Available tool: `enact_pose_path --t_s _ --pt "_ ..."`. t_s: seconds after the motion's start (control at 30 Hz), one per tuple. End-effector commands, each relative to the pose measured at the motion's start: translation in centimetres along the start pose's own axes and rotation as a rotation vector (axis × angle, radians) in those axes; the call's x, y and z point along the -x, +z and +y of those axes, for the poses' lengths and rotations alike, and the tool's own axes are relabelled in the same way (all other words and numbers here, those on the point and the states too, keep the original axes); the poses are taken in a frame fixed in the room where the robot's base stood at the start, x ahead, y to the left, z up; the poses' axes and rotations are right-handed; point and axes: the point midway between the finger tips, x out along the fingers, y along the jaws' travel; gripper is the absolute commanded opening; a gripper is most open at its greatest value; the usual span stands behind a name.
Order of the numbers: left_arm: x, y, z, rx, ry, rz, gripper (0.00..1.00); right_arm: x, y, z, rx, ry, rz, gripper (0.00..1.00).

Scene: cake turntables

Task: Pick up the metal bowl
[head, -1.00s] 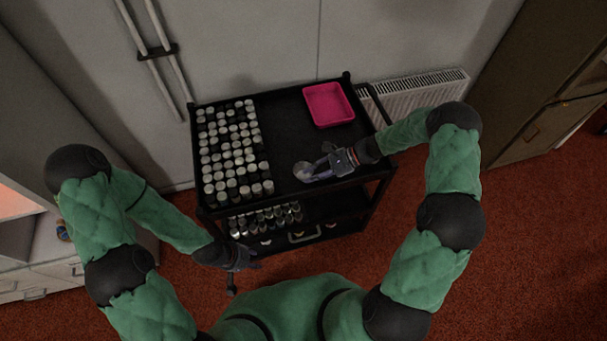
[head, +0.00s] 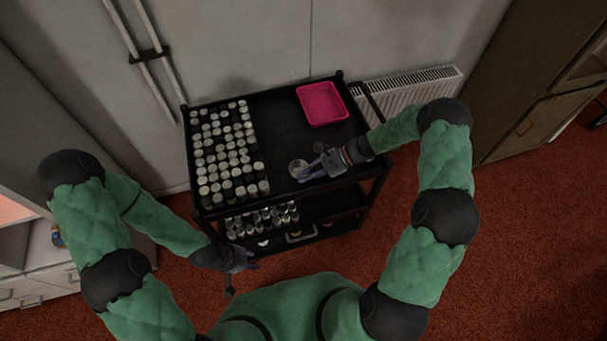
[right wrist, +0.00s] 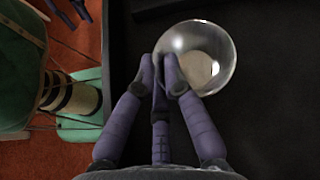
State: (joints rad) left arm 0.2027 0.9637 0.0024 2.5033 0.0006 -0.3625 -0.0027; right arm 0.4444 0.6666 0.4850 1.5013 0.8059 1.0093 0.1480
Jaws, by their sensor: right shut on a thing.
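The metal bowl (head: 298,167) is small, round and shiny, on or just above the top shelf of the black cart. It shows from above in the right wrist view (right wrist: 218,55). My right gripper (head: 307,175) is shut on the bowl's near-left rim, its fingertips close together there in the right wrist view (right wrist: 165,68). I cannot tell whether the bowl is clear of the shelf. My left gripper (head: 246,264) hangs low in front of the cart's left side, away from the bowl. Its fingers are too dark and small to read.
The black cart (head: 276,128) carries rows of pale-capped jars (head: 226,150) on its left and a pink tray (head: 322,104) at the back right. More containers (head: 262,220) stand on a lower shelf. A radiator (head: 408,91) and cabinets stand behind. Bare shelf surrounds the bowl's back and right.

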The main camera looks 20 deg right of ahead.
Motion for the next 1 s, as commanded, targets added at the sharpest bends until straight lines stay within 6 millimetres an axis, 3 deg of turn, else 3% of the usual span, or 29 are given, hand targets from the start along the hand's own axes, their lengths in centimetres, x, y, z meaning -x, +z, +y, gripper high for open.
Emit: enact_pose_path --t_s 0.27,0.6,0.8,1.0 --pt "1.7 0.1 0.6 0.000 0.000 0.000 0.40 1.6 2.9 -1.2 0.002 -0.001 0.000 0.00" --pt "4.0 0.1 1.4 0.000 0.000 0.000 0.40 -0.6 11.7 -1.9 0.003 0.004 -0.004 0.00" --pt "4.8 0.2 1.7 0.000 0.000 0.000 0.40 -3.2 15.3 -1.6 0.004 0.003 -0.002 0.00" --pt "5.2 0.2 1.9 0.000 0.000 0.000 0.40 -4.8 17.4 -1.5 0.002 0.001 -0.001 0.00"
